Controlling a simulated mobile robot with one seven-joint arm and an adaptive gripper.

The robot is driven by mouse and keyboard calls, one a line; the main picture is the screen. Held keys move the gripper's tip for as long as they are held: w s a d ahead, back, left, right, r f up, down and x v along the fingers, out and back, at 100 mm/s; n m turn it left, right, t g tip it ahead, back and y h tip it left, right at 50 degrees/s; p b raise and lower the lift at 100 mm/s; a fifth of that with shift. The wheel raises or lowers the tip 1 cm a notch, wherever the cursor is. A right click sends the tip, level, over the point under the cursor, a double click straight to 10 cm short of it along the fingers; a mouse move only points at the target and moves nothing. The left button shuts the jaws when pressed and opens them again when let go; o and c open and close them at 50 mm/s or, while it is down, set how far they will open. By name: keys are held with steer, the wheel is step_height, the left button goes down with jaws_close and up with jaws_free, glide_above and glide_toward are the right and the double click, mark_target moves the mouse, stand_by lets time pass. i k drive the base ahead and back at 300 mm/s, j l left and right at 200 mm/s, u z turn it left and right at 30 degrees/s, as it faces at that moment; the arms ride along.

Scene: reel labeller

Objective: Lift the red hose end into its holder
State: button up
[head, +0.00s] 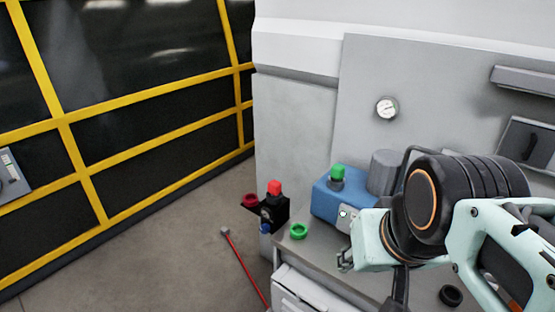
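A thin red hose (245,267) runs up from the bottom edge of the head view. Its grey end (225,232) shows against the floor, left of the bench and apart from it. A dark red ring (249,201) at the bench's left corner looks like the red holder; I see no hose in it. My arm comes in from the right. My gripper (345,262) shows only in small part below the pale wrist, over the bench and right of the hose end. Its fingers are too small and covered to tell open from shut.
A black block with a red button (274,187) stands beside the dark red ring. A green ring (299,231) and a black ring (451,295) are along the bench. A blue unit (328,203) stands behind. Yellow-framed dark panels (150,145) line the left; floor there is clear.

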mark_target(274, 186)
steer(key=i+j+z, duration=0.1)
steer(key=z, duration=0.3)
steer(key=i+j+z, duration=0.1)
steer(key=j+z, duration=0.2)
steer(key=z, duration=0.15)
steer(key=i+j+z, duration=0.15)
steer(key=j, duration=0.35)
steer(key=j+z, duration=0.1)
steer(key=j, duration=0.4)
steer(key=i+j+z, duration=0.15)
steer(key=j, duration=1)
steer(key=i+j, duration=0.15)
steer(key=j, duration=0.55)
steer(key=l, duration=0.45)
